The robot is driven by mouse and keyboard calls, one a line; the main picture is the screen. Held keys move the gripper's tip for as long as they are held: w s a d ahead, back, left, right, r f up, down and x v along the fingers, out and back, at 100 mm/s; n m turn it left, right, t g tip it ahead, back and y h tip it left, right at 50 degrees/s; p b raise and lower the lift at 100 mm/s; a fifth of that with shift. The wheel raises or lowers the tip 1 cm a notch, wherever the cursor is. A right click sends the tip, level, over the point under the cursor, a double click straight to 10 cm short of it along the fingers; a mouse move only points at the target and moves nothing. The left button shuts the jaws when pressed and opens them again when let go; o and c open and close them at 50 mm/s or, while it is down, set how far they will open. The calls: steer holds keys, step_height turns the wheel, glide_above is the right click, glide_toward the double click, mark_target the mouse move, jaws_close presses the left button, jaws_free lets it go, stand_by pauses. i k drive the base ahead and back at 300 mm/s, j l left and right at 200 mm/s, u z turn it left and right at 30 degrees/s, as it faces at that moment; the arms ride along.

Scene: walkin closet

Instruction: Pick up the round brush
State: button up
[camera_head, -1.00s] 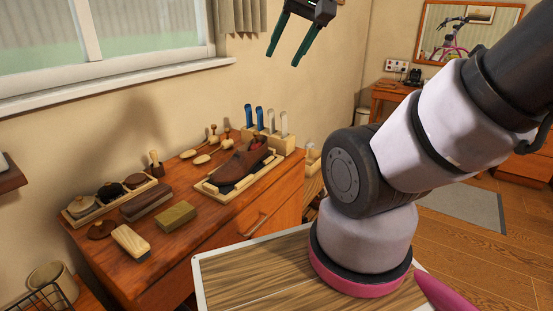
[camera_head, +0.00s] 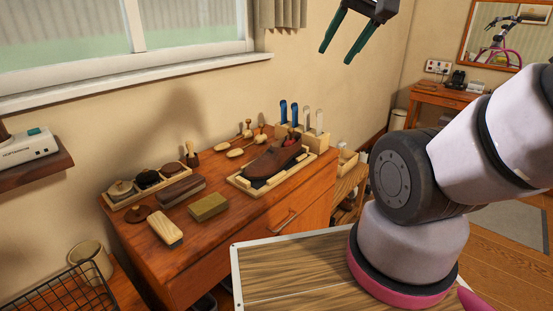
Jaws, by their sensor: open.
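My gripper (camera_head: 336,55) hangs high at the top of the view, fingers apart and empty. It is above and well to the right of the round piece, touching nothing.
Behind the round piece stands a tray of round tins (camera_head: 122,190). A brown brush (camera_head: 181,190), an olive block (camera_head: 208,207) and a shoe (camera_head: 273,160) on a wooden tray share the top. A wire basket (camera_head: 65,295) is at lower left.

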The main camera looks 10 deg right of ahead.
mark_target(189, 144)
steer(key=i+l+u, duration=0.1)
steer(key=u, duration=0.3)
steer(key=i+l+u, duration=0.1)
steer(key=u, duration=0.3)
steer(key=i+l+u, duration=0.15)
steer(key=u, duration=0.3)
